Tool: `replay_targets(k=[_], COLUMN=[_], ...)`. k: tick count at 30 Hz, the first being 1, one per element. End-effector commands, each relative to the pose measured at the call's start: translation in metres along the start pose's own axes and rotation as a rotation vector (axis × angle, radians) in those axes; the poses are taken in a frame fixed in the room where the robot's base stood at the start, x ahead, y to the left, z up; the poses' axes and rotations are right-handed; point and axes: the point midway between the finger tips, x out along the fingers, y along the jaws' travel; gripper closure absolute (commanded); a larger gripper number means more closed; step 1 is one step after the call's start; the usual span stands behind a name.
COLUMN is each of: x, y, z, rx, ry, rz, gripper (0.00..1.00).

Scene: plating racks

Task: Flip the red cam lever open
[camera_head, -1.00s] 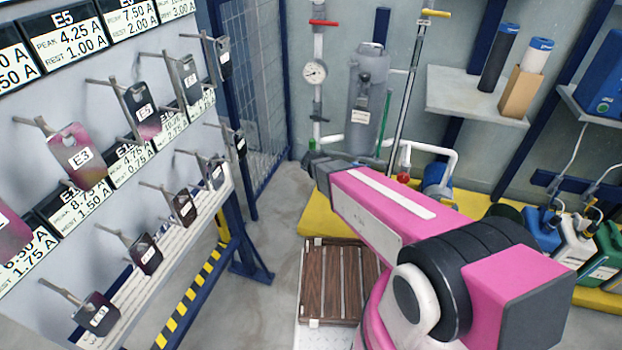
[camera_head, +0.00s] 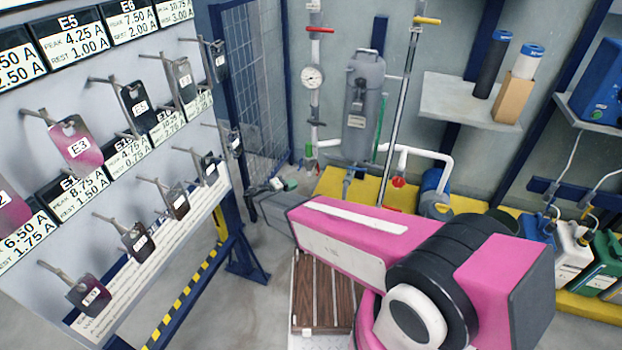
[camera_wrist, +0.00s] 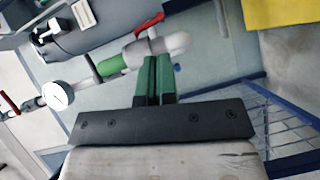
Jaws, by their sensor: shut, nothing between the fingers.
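The red cam lever (camera_wrist: 150,24) shows in the wrist view on a pale pipe fitting (camera_wrist: 158,45), beside a green coupling (camera_wrist: 111,65). It slants up to the right; I cannot tell its exact angle to the fitting. In the head view my gripper (camera_head: 290,184) is below the coupling.
A pressure gauge (camera_head: 312,77) and another red handle (camera_head: 321,30) are on the same pipe. A grey canister (camera_head: 363,100) stands to the right. A blue mesh fence (camera_head: 258,85) and a tag rack (camera_head: 150,200) lie left. A slatted wooden platform (camera_head: 323,292) lies below my arm.

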Motion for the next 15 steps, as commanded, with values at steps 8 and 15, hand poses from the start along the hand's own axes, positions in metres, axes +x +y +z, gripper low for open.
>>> replay_targets(k=[8, 15], x=[0.011, 0.049], y=[0.000, 0.000], z=[0.000, 0.000], rx=[0.000, 0.000], ry=[-0.002, -0.004], rz=[-0.002, -0.001], gripper=[1.00, 1.00])
